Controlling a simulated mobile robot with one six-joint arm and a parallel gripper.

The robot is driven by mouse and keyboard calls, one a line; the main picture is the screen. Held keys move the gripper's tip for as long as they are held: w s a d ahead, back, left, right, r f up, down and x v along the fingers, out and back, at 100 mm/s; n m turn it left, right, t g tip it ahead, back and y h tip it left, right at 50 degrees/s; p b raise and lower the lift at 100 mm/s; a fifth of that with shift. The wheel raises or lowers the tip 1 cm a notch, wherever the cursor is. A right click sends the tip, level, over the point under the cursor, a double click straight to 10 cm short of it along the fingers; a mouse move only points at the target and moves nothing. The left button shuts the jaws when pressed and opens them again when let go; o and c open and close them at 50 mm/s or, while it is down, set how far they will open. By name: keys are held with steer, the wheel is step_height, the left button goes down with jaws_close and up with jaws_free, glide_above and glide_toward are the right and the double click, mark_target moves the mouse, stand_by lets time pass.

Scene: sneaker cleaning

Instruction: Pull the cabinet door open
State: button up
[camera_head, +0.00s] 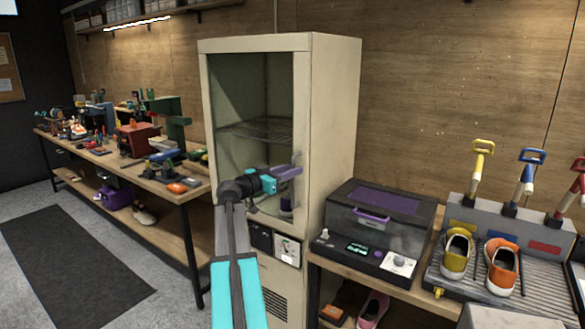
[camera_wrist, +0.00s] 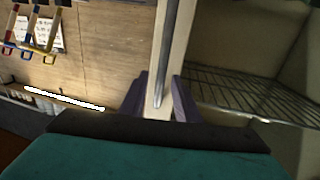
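The tall beige cabinet (camera_head: 332,130) stands in the middle of the head view, with a glazed front door (camera_head: 235,95) and a wire shelf (camera_head: 255,130) behind it. The door looks closed in the head view. My gripper (camera_head: 292,171) is at the right side of the door front, at mid height. In the wrist view, its purple fingers (camera_wrist: 161,92) stand apart on either side of a slim silver handle bar (camera_wrist: 166,55) over the beige frame. Gaps show beside the bar, so the gripper looks open. Contact with the handle is hard to tell.
A purple-lidded machine (camera_head: 380,215) stands on a bench right of the cabinet. Further right, a rack (camera_head: 450,285) holds sneakers and coloured-handled brushes. A cluttered workbench (camera_head: 150,180) stands at left. The floor around the dark mat (camera_head: 65,265) is clear.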

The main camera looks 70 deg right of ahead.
steer(key=shift+s+d, duration=0.3)
steer(key=shift+d, duration=0.3)
jaws_close()
steer(key=shift+a, duration=0.1)
